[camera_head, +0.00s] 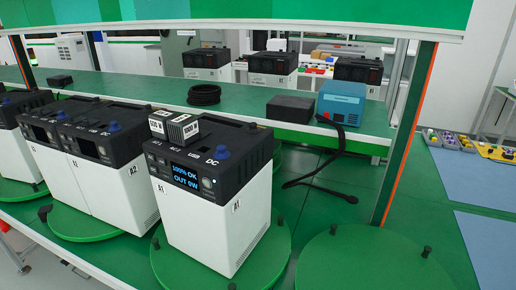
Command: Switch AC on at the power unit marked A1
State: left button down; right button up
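The power unit marked A1 (195,215) stands on a green turntable disc in the middle front. A blue knob (222,153) sits by the DC lettering. Two small grey labelled blocks (174,126) sit on the top at the back left, over the AC area. Neither of my grippers is in view.
Similar units, one marked A2 (118,165), stand to the left. An empty green disc (372,262) with dark pegs lies at front right. A blue device (341,103) with a black cable, a black box (290,108) and a black coil (204,94) sit on the bench behind.

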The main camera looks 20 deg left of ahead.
aim_at(150, 156)
jog(key=u, duration=1.25)
